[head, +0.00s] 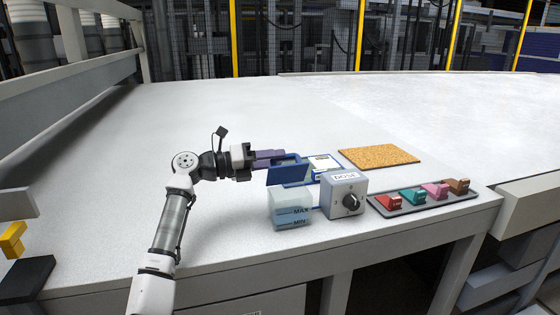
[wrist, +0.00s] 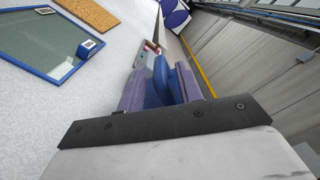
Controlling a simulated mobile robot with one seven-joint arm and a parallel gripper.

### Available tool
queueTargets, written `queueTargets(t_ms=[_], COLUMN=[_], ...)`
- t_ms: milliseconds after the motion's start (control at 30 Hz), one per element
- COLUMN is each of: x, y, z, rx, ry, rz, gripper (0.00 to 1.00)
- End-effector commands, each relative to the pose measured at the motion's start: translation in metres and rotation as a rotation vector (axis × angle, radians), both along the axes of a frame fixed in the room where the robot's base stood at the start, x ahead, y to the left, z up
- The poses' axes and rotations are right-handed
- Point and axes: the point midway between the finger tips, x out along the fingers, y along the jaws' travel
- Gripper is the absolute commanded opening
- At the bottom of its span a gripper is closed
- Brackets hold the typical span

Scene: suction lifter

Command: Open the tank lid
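The tank (head: 291,212) is a pale translucent box marked MAX and MIN, standing near the front of the table. A blue panel, which looks like its lid (head: 290,174), stands raised at a steep tilt above the tank's back edge. My gripper (head: 271,158) reaches in from the left with its purple fingers right behind and beside this lid, partly hidden by it. In the wrist view the gripper (wrist: 163,88) shows blue parts between its purple fingers. I cannot tell whether these are the lid or finger pads, or whether the fingers grip it.
A DOSE box (head: 344,195) with a black knob stands right of the tank. A grey tray (head: 424,203) holds several coloured pieces. A blue-framed panel (wrist: 45,45) and a cork mat (head: 380,156) lie behind. The table's left side is clear.

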Motion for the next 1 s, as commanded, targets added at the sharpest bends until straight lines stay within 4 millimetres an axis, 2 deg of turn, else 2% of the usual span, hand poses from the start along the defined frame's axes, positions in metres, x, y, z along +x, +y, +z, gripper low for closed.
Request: queueTargets(t_ms=[33,300,500,700,1000], x=[-0.003,-0.022,-0.032,-0.036,-0.036], y=[0.012,0.071,0.1,0.109,0.108], z=[-0.003,-0.002,-0.001,0.0,0.002], rx=[0.001,0.0,0.001,-0.001,-0.008], ry=[-0.001,-0.002,-0.002,-0.002,-0.007], rz=[0.004,0.004,0.003,0.0,-0.001], gripper=[0.35,0.35,0.35,0.35,0.35])
